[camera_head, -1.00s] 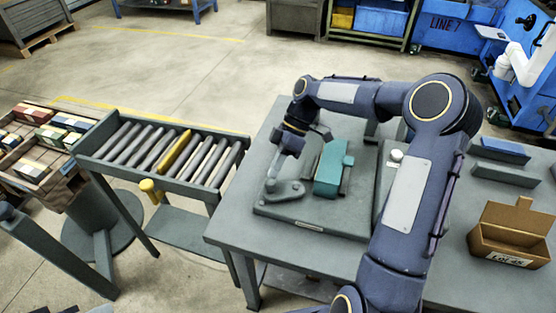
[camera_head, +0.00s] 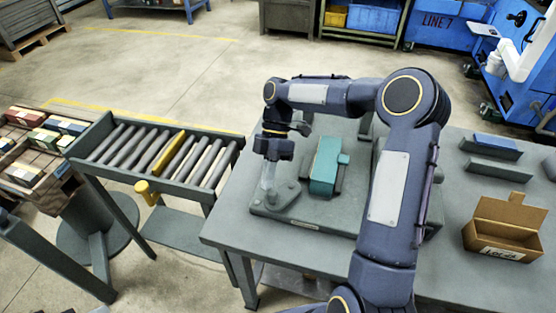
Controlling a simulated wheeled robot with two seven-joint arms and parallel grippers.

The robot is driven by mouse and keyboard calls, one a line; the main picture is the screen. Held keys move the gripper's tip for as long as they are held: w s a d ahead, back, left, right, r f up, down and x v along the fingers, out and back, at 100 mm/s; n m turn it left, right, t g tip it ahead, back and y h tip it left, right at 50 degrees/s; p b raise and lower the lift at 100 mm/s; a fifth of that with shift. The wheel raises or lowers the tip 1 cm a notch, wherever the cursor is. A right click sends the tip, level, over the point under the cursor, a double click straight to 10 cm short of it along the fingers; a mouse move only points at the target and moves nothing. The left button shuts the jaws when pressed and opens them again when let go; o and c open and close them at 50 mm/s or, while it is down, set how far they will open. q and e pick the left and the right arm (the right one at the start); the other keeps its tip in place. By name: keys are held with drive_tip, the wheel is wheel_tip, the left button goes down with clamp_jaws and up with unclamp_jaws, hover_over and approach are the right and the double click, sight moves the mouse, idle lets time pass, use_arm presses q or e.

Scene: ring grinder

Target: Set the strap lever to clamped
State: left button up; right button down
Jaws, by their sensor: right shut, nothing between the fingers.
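A grey fixture plate (camera_head: 320,222) lies on the grey table, with a teal block (camera_head: 325,165) standing on it. A grey rounded bracket (camera_head: 285,193) sits at the plate's left front corner; it looks like part of the strap lever, but I cannot make out the lever's set position. My right gripper (camera_head: 268,186) points down at the left end of this bracket, left of the teal block. Its fingers are shut with nothing between them. Whether they touch the bracket I cannot tell. My right arm hides the right part of the fixture. My left gripper is not in view.
An open cardboard box (camera_head: 505,232) stands at the table's right. Grey rails (camera_head: 498,170), one with a blue piece, lie behind it. A roller conveyor (camera_head: 160,155) stands left of the table, with a tray of boxes (camera_head: 35,150) beyond it. The table's front left is clear.

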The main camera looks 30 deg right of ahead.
drive_tip(key=shift+r, duration=0.1)
idle(0.4)
drive_tip(key=v, duration=0.7)
drive_tip(key=shift+w+r, duration=0.2)
drive_tip(key=shift+r, duration=0.05)
drive_tip(key=shift+d, duration=0.15)
